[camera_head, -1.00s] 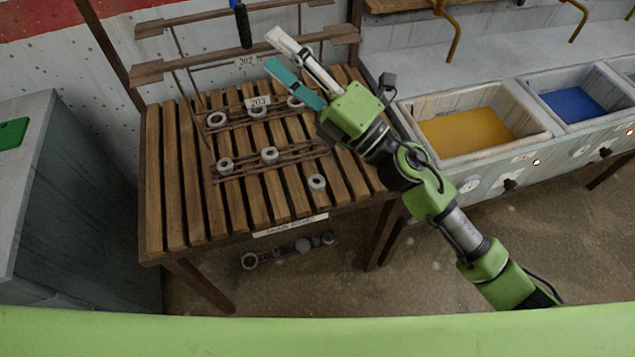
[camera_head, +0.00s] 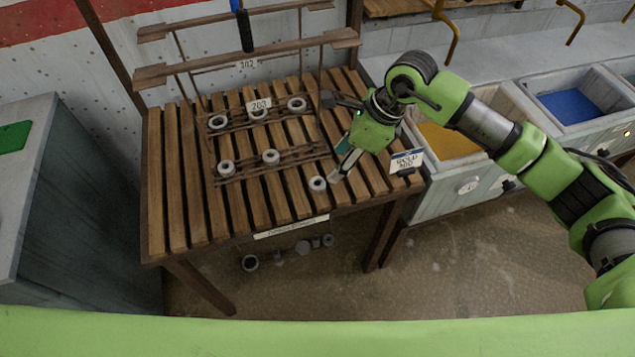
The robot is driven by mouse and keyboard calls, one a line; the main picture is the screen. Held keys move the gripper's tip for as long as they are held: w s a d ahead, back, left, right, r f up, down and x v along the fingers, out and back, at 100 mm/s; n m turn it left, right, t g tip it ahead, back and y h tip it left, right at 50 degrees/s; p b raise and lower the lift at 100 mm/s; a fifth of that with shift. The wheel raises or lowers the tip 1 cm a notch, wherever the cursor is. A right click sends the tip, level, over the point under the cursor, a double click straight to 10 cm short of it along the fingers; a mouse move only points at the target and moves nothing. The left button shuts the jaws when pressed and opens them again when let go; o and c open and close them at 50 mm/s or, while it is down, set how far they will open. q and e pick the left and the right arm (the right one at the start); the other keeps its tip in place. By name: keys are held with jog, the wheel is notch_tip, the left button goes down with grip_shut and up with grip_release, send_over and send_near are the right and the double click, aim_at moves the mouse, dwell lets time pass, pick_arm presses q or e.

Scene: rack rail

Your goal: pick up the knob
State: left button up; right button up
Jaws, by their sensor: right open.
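Several small round grey-white pieces with dark centres show on the slatted wooden table (camera_head: 172,190); I take the lone one near its front, right of the rails, as the knob (camera_head: 317,184). It sits apart from the others. My right gripper (camera_head: 338,170) is open and empty, pointing down-left with its fingertips just right of and slightly behind the knob. I cannot tell whether a fingertip touches it. The other round pieces sit along two rails, the rear rail (camera_head: 238,123) and the front rail (camera_head: 246,166). My left gripper is not in view.
A rack with wooden bars (camera_head: 245,58) and a hanging blue-and-black tool (camera_head: 244,28) stands behind. At the right are a yellow-bottomed basin (camera_head: 450,138), a blue-bottomed basin (camera_head: 575,105) and a small sign (camera_head: 406,160). A grey cabinet (camera_head: 40,210) stands left. The table's left slats are clear.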

send_over(320, 181)
jog(key=s+d, duration=0.1)
jog(key=d, duration=0.1)
notch_tip(320, 181, down, 5)
jog(key=shift+s+d+r+p, duration=0.15)
jog(key=shift+r+p, duration=0.05)
jog(key=shift+p, duration=0.2)
jog(key=p+x, duration=0.2)
jog(key=x, duration=0.2)
jog(key=shift+a+f, duration=0.4)
jog(key=shift+f, duration=0.25)
jog(key=c, duration=1.2)
